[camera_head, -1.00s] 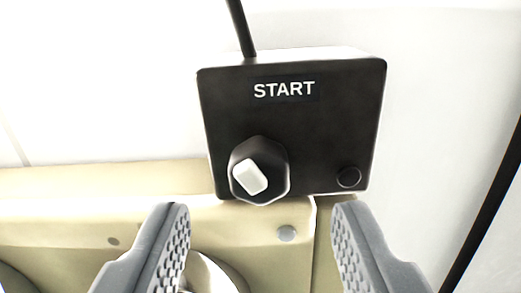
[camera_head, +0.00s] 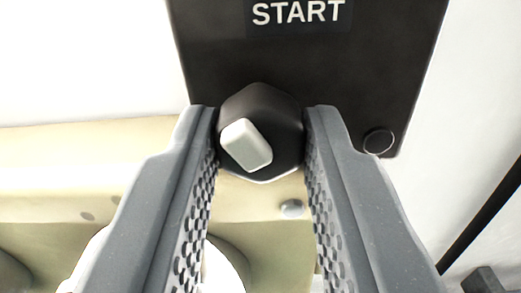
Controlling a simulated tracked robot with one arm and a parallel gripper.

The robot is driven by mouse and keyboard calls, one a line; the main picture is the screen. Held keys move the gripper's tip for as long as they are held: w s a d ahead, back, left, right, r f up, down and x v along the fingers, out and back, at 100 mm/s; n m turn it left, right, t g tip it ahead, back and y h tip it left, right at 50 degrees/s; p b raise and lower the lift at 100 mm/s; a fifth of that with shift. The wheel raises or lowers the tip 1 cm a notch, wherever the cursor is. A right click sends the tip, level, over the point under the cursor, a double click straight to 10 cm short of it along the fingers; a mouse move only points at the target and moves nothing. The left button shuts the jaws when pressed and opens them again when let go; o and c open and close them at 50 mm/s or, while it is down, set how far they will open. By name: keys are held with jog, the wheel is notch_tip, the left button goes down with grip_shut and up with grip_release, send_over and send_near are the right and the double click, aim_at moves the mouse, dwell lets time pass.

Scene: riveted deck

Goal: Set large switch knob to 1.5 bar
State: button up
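A black box labelled START (camera_head: 340,70) fills the upper middle of the view. On its lower left sits a dark, faceted knob (camera_head: 277,110) with a white rectangular grip (camera_head: 246,145) that is tilted, its upper end leaning left. My gripper (camera_head: 261,125) has its two grey fingers on either side of the knob, their tips beside its left and right edges. The fingers are apart, with a small gap or light contact at the knob; I cannot tell which. No pressure marking or "1.5 bar" text shows.
A small round black button (camera_head: 379,141) is at the box's lower right, outside the right finger. A beige ledge (camera_head: 80,175) with a grey round stud (camera_head: 291,208) runs below. A black cable or bar (camera_head: 485,222) slants at the right.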

jog(key=shift+d+r, duration=0.1)
jog(key=shift+d, duration=0.2)
jog(key=shift+a, duration=0.2)
jog(key=shift+m+p, duration=0.35)
jog(key=shift+m, duration=0.15)
jog(key=m+p, duration=0.2)
jog(key=m, duration=0.1)
jog(key=shift+a+r+m+p, duration=0.1)
jog(key=shift+m+p, duration=0.2)
jog(key=shift+f+m+p, duration=0.2)
jog(key=shift+m+p, duration=0.15)
jog(key=shift+m, duration=0.25)
jog(key=o, duration=1)
